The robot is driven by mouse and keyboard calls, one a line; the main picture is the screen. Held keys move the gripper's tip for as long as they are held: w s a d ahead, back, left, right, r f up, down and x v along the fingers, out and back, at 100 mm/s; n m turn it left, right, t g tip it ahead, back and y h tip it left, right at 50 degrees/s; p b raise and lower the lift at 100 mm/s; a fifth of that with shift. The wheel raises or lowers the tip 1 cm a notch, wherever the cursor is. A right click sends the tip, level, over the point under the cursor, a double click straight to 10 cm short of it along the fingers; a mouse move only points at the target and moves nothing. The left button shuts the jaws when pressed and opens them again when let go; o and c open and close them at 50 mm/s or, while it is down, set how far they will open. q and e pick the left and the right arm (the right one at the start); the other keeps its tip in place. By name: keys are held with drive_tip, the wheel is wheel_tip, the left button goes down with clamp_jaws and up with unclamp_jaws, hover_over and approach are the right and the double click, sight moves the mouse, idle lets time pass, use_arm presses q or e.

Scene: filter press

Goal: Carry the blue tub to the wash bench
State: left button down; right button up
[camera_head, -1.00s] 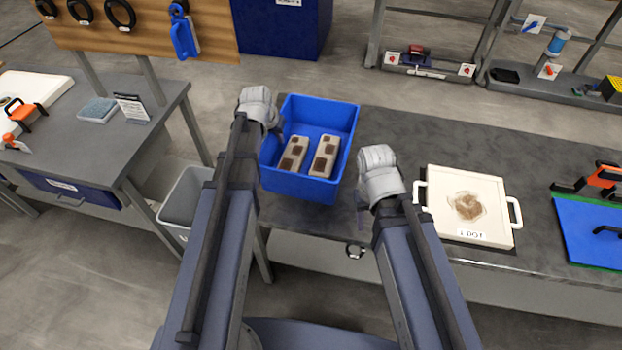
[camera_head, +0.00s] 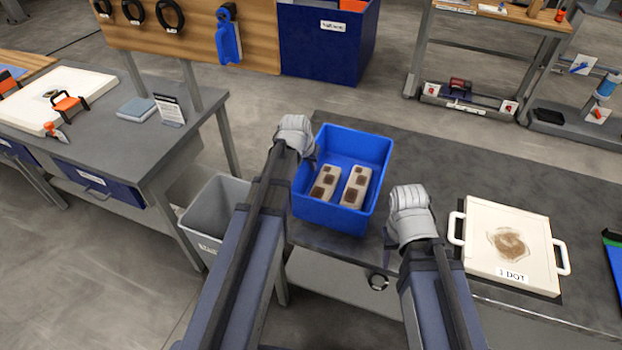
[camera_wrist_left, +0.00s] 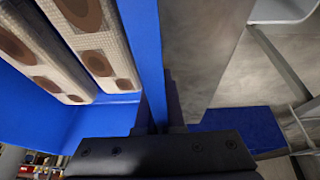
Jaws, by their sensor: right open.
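The blue tub (camera_head: 338,217) sits upright on the dark bench top, left of the white tray, with two pale blocks (camera_head: 356,187) with brown patches inside. My left gripper (camera_head: 311,158) is at the tub's left wall. In the left wrist view, the tub's wall (camera_wrist_left: 146,55) runs down to the dark gripper body, with the blocks (camera_wrist_left: 88,40) on one side; whether the jaws press on it is unclear. My right gripper (camera_head: 388,232) is open near the tub's right side, its fingertips mostly hidden by the wrist. I cannot identify the wash bench for certain.
A white handled tray (camera_head: 505,272) with a brown stain lies right of the tub. A grey bin (camera_head: 212,211) stands on the floor between the benches. The left table (camera_head: 207,122) holds a white board, an orange clamp and a sponge. Bare bench top lies behind the tray.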

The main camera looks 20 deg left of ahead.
sight(312, 176)
use_arm(q)
wheel_tip(312, 176, down, 4)
drive_tip(key=b, duration=0.3)
drive_tip(key=shift+r+b, duration=0.2)
drive_tip(key=shift+b, duration=0.15)
drive_tip(key=shift+f, duration=0.2)
drive_tip(key=c, duration=1)
unclamp_jaws()
drive_tip(key=shift+r, duration=0.1)
drive_tip(key=shift+c, duration=0.2)
drive_tip(key=p+v, duration=1.1)
drive_tip(key=v, duration=0.1)
drive_tip(key=shift+r, duration=0.2)
drive_tip(key=s+d+f+m+g+y, duration=0.1)
drive_tip(key=s+d+g, duration=0.4)
drive_tip(key=s+d, duration=1.3)
drive_tip(key=m+y, duration=0.1)
drive_tip(key=m, duration=0.1)
drive_tip(key=shift+d+f+m, duration=0.2)
drive_tip(key=shift+f+m, duration=0.1)
